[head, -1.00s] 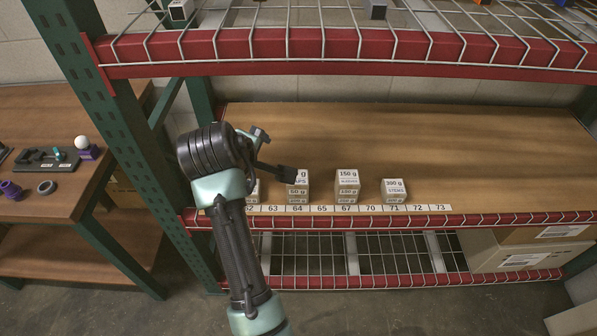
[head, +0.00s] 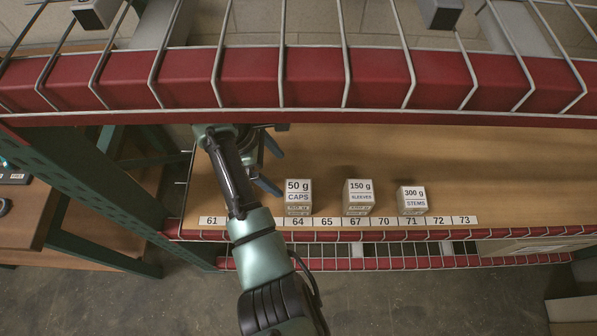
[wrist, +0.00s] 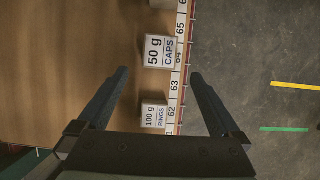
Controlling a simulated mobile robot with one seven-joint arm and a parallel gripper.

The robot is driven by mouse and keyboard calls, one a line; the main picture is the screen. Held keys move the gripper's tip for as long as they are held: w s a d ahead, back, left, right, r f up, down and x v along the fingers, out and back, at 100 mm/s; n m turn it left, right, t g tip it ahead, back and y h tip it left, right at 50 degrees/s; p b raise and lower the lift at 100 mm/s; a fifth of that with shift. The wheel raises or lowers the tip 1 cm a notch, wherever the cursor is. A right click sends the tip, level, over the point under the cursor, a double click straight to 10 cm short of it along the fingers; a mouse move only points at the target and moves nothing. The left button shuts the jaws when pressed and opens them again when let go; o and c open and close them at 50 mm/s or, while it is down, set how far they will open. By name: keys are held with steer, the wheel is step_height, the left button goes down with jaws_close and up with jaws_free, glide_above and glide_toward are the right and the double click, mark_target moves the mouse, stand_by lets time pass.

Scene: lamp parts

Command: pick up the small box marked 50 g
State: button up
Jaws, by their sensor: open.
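The small box marked 50 g CAPS (head: 298,197) stands on the wooden shelf by the number 64, at the left of a row of visible boxes. It also shows in the wrist view (wrist: 158,51), just past my fingertips. My gripper (head: 271,166) is open and empty, to the left of this box with its fingers pointing right. In the wrist view my gripper (wrist: 159,75) has its two fingers wide apart, with the 50 g box roughly centred ahead of them. The near finger looks close to the box in the head view; I cannot tell if they touch.
A 100 g RINGS box (wrist: 153,116) shows between my fingers in the wrist view; my arm hides it in the head view. The 150 g SLEEVES box (head: 358,198) and 300 g STEMS box (head: 412,200) stand to the right. A red upper shelf beam (head: 300,80) hangs above.

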mark_target(298, 190)
steer(key=x, duration=0.7)
steer(key=shift+s+r, duration=0.1)
steer(key=shift+s, duration=0.1)
steer(key=shift+w+b+x, duration=0.1)
steer(key=shift+b+x, duration=0.1)
steer(key=shift+x, duration=1.25)
steer(key=shift+w+b+x, duration=0.15)
steer(key=shift+b+x, duration=0.05)
steer(key=shift+x, duration=1.3)
steer(key=shift+r, duration=0.1)
steer(key=c, duration=1.2)
